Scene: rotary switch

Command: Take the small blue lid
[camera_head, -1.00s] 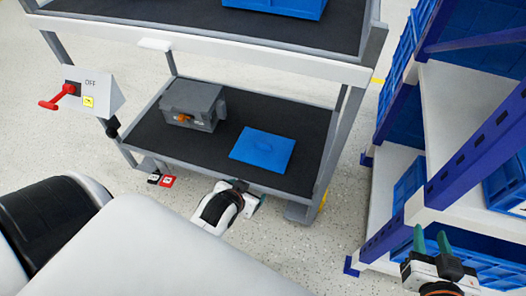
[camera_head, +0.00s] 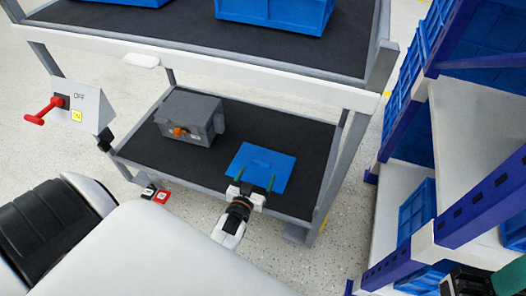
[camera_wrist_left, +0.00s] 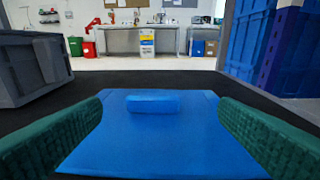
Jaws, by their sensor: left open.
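The small blue lid (camera_head: 264,158) lies flat on the dark lower shelf of the cart. It has a raised handle bar, which shows clearly in the left wrist view (camera_wrist_left: 153,104). My left gripper (camera_head: 255,178) is open and empty at the lid's near edge. Its two green fingers are spread either side of the lid's middle, and the handle is ahead between them, not gripped. My right gripper (camera_head: 485,279) is partly cut off at the bottom right corner, so its jaws cannot be judged.
A grey box with an orange knob (camera_head: 180,131) stands left of the lid on the lower shelf (camera_head: 233,130). The upper shelf (camera_head: 180,30) with blue crates is above. A red-handled switch (camera_head: 60,104) is at left. A blue-and-white rack (camera_head: 470,120) stands at right.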

